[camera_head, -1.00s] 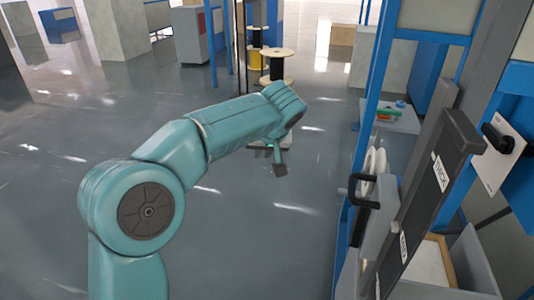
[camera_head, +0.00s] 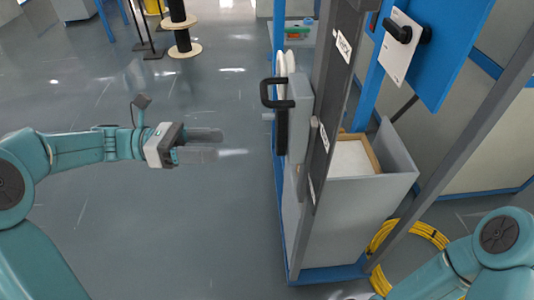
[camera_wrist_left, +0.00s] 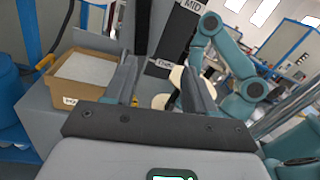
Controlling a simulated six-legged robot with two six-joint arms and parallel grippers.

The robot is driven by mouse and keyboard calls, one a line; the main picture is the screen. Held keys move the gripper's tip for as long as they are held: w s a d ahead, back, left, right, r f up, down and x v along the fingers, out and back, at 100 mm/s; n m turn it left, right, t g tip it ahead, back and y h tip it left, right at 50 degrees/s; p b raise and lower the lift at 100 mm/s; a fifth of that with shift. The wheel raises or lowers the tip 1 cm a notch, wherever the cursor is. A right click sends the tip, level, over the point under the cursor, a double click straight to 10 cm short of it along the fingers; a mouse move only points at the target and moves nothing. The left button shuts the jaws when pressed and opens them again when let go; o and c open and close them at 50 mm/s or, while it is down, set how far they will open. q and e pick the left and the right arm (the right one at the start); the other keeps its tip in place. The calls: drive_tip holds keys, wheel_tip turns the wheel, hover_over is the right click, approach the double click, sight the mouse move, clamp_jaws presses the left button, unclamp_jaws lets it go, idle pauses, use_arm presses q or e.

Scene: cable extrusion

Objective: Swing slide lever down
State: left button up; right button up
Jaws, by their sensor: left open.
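A black U-shaped handle (camera_head: 274,93) stands out to the left from a grey block (camera_head: 299,112) beside a dark labelled rail (camera_head: 332,90) in the head view. I take it to be the slide lever. My left gripper (camera_head: 219,144) is open and empty, left of the handle and a little lower, apart from it, its fingers pointing right. In the left wrist view the two dark fingers (camera_wrist_left: 160,72) stand apart with nothing held, and the rail (camera_wrist_left: 178,32) with a "MID" label shows beyond them. My right arm shows at the lower right, but its gripper cannot be made out.
A second black handle (camera_head: 398,30) sits on a white plate at the upper right. A grey bin (camera_head: 350,215) with a cardboard box (camera_head: 373,153) stands right of the rail. A yellow cable coil (camera_head: 425,230) lies on the floor. Open floor surrounds my left gripper.

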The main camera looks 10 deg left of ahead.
use_arm(q)
drive_tip(key=n+t, duration=0.2)
approach(276, 147)
drive_tip(key=shift+y, duration=0.3)
drive_tip(key=x, duration=0.8)
drive_tip(key=shift+w+f+b, duration=0.15)
drive_tip(key=shift+w+b, duration=0.15)
drive_tip(key=shift+w, duration=0.05)
use_arm(e)
drive_tip(key=shift+f, duration=0.65)
use_arm(q)
drive_tip(key=shift+c, duration=0.3)
